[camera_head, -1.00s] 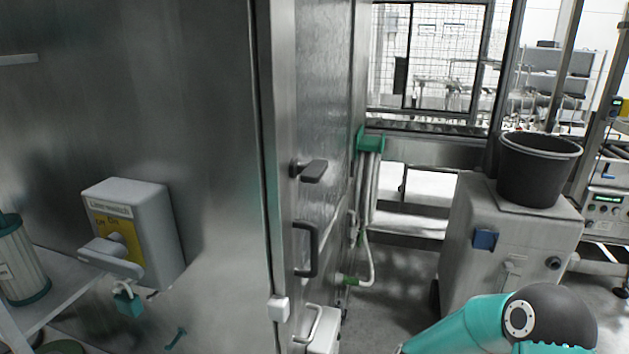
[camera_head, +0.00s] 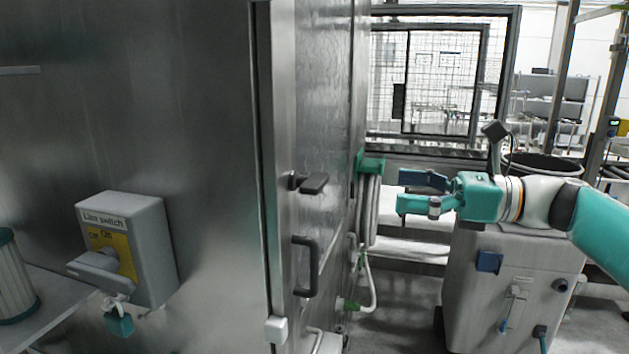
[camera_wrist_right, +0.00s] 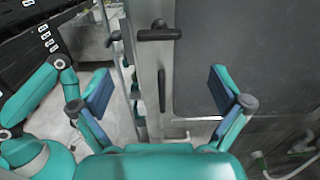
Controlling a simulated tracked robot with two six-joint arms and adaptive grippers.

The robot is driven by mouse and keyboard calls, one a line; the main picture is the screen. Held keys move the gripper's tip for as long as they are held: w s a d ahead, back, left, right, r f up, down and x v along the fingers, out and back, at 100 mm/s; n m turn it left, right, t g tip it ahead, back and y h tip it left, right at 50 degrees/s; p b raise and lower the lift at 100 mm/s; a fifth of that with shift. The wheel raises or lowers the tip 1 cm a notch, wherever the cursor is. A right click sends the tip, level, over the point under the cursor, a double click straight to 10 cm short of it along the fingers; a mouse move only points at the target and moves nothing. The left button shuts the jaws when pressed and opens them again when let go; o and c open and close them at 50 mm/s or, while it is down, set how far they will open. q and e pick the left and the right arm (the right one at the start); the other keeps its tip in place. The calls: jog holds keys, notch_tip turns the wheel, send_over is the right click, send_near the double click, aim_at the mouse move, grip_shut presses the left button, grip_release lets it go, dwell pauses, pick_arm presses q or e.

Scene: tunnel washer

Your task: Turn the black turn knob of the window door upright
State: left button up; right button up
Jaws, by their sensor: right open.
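The black turn knob (camera_head: 314,183) sits on the metal edge of the window door (camera_head: 325,100), above a black bar handle (camera_head: 306,267). Its lever lies sideways, not upright. In the right wrist view the knob (camera_wrist_right: 158,34) also lies level, above and beyond the open fingers, left of the door's dark pane (camera_wrist_right: 245,60). My right gripper (camera_head: 416,193) is open and empty, to the right of the knob and clearly apart from it. It points left toward the door. Its two fingers also show in the right wrist view (camera_wrist_right: 160,89). My left gripper is not in view.
A grey switch box (camera_head: 130,245) with a yellow plate is on the wall at left. Green-ended pipes (camera_head: 368,200) run behind the door. Space between knob and right gripper looks clear.

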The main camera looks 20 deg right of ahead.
aim_at(325, 181)
jog(key=p+x, duration=0.2)
jog(key=x, duration=1.1)
jog(key=shift+w+a, duration=0.15)
jog(key=shift+w, duration=0.05)
jog(key=shift+s, duration=0.1)
jog(key=c, duration=1.1)
jog(key=shift+a, duration=0.1)
jog(key=shift+c, duration=0.3)
